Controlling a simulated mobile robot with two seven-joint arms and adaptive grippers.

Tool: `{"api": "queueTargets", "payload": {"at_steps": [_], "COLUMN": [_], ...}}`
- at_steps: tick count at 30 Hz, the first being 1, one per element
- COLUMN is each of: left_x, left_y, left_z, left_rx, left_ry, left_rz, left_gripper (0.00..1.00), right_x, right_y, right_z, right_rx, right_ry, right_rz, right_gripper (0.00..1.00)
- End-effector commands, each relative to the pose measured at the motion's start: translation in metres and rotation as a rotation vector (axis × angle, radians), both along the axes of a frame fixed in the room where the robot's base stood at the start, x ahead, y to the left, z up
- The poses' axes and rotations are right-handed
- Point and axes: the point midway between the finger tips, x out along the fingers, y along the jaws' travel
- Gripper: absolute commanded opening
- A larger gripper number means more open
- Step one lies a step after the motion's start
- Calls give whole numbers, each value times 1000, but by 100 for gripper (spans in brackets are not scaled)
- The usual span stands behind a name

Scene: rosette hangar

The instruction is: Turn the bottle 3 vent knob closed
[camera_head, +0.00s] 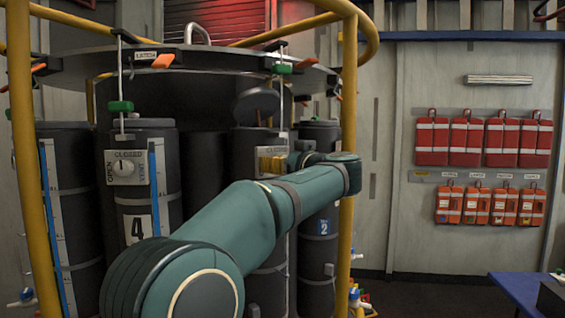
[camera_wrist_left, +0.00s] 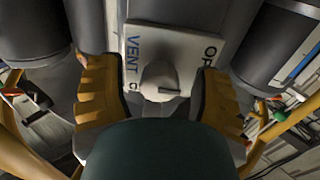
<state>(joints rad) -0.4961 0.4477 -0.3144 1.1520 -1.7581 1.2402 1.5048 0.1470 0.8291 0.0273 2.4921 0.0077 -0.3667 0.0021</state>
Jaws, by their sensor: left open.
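The vent knob (camera_wrist_left: 160,80) of the bottle in front of my gripper is a pale grey dial on a light plate (camera_wrist_left: 195,47). The plate reads VENT, with parts of other words showing. A dark mark on the knob points right in the left wrist view. My left gripper (camera_wrist_left: 157,92) is open, one yellow finger on each side of the knob; contact cannot be told. In the head view my left gripper (camera_head: 272,161) is at the dark bottle (camera_head: 252,135) between bottles 4 and 2. My arm hides this bottle's number and knob. My right gripper is not in view.
Bottle 4 (camera_head: 140,195) stands left with its own knob (camera_head: 123,168); bottle 2 (camera_head: 319,240) stands right. A round dark rack plate (camera_head: 215,58) hangs above. A blue table (camera_head: 520,290) is at lower right.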

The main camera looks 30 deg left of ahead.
Motion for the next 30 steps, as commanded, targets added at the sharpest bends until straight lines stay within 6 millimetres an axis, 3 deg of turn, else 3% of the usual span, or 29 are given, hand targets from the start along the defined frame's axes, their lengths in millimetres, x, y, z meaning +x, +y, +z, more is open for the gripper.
{"api": "queueTargets", "payload": {"at_steps": [2,3,8,9,20,30], "left_x": [0,0,0,0,0,0], "left_y": [0,0,0,0,0,0], "left_z": [0,0,0,0,-1,-1], "left_rx": [0,0,0,0,20,136], "left_ry": [0,0,0,0,37,233], "left_rz": [0,0,0,0,0,-1], "left_gripper": [66,60,4,0,0,0], "right_x": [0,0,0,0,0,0], "right_y": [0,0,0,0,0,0], "right_z": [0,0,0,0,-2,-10], "right_rx": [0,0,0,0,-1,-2], "right_ry": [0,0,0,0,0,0], "right_rz": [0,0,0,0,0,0], "right_gripper": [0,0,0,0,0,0]}}
